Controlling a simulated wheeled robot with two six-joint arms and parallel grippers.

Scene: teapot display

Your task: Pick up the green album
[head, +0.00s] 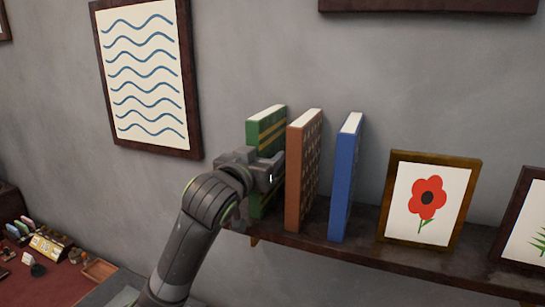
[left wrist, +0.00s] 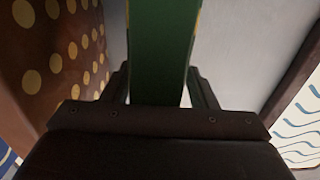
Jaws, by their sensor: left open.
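The green album (head: 267,130) with yellow bands stands upright at the left end of the wall shelf. My left gripper (head: 266,168) is at its front and covers the middle of it. In the left wrist view the green album (left wrist: 162,45) runs between the two open fingers of my left gripper (left wrist: 160,88), with one finger on each side. I cannot tell whether the fingers touch it. My right gripper is in neither view.
An orange-brown album (head: 299,180) stands close to the right of the green one, then a blue album (head: 345,180). A framed red flower (head: 427,200) stands farther right on the shelf (head: 360,245). A wave picture (head: 148,75) hangs on the wall at left.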

